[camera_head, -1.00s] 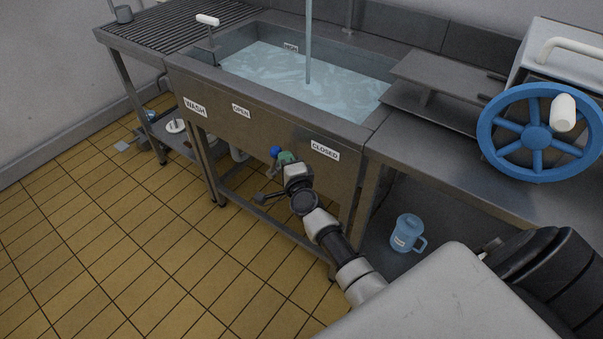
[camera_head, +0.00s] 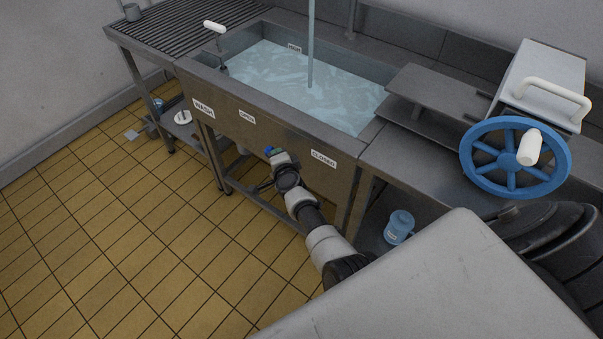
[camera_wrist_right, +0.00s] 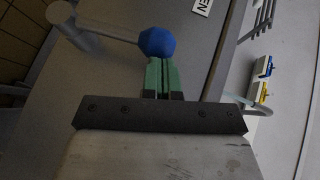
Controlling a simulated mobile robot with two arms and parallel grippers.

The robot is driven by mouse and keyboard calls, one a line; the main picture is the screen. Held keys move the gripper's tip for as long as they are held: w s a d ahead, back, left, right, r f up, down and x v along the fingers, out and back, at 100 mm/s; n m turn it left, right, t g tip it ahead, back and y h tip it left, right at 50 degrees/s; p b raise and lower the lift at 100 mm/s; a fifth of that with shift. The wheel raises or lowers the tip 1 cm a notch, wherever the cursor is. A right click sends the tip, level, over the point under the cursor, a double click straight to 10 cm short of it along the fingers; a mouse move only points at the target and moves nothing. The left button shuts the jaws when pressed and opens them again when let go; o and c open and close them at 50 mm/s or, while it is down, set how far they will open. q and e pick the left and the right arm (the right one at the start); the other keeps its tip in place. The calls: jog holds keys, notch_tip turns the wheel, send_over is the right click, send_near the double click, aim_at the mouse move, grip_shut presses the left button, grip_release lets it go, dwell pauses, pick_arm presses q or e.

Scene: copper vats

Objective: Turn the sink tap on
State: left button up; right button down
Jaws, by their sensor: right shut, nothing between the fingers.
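The steel sink (camera_head: 232,108) holds water (camera_head: 300,75), with a pale blue vertical column rising from it. On its front panel are the labels OPEN (camera_head: 247,117) and CLOSED (camera_head: 323,159). Between and below them is a lever with a blue ball knob (camera_head: 268,150); in the wrist view the knob (camera_wrist_right: 157,42) sits on a grey rod from a pivot at upper left. My right gripper (camera_head: 275,153) is shut and empty, its green fingertips (camera_wrist_right: 161,62) against or just beside the knob. I cannot tell whether they touch. My left gripper is not in view.
A blue handwheel (camera_head: 507,160) with a white handle stands at the right of the counter. A blue mug (camera_head: 398,228) is on the lower shelf under it. The tiled floor (camera_head: 110,240) at the left is clear.

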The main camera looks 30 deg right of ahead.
aim_at(269, 149)
jog(key=shift+w+a+r+n+g+p, duration=0.1)
jog(key=shift+w+a+n+g+p, duration=0.25)
jog(key=shift+w+p, duration=0.35)
jog(key=shift+w+a+r+n+g+p, duration=0.15)
jog(key=shift+w+a+g+p, duration=0.2)
jog(key=shift+w, duration=0.55)
jog(key=shift+w+a+f+b, duration=0.15)
jog(key=shift+w+b, duration=0.1)
jog(key=shift+w, duration=0.15)
jog(key=shift+w+a+f+b, duration=0.1)
jog(key=shift+w+b, duration=0.1)
jog(key=shift+w, duration=0.2)
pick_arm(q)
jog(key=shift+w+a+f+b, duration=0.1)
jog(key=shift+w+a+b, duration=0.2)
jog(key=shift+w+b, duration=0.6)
pick_arm(e)
jog(key=w, duration=0.1)
jog(key=w+a+f, duration=0.1)
jog(key=w, duration=0.1)
jog(key=shift+a, duration=0.15)
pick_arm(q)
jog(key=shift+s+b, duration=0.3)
pick_arm(e)
jog(key=shift+r, duration=0.1)
